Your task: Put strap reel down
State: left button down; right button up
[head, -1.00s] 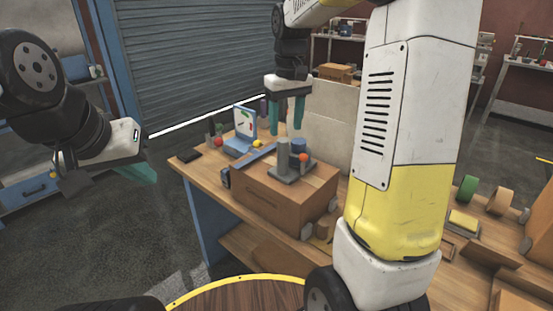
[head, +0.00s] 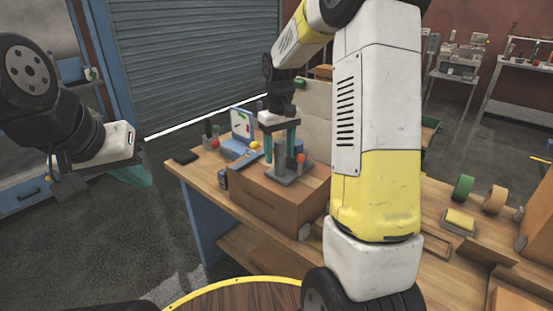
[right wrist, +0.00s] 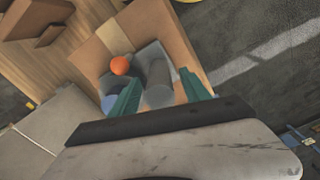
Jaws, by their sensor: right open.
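I cannot tell for certain which thing is the strap reel. A green roll (head: 463,188) and a tan roll (head: 494,200) stand on the bench at the right. My right gripper (head: 280,152) is open above a cardboard box (head: 270,196).
An orange ball (right wrist: 120,65) and a blue round part (right wrist: 110,103) are beside the cylinder. A yellow block on a tray (head: 459,221) lies at the right. My right arm hides the middle bench.

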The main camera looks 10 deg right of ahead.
grip_shut()
jog(key=shift+r, duration=0.1)
dwell(1.2)
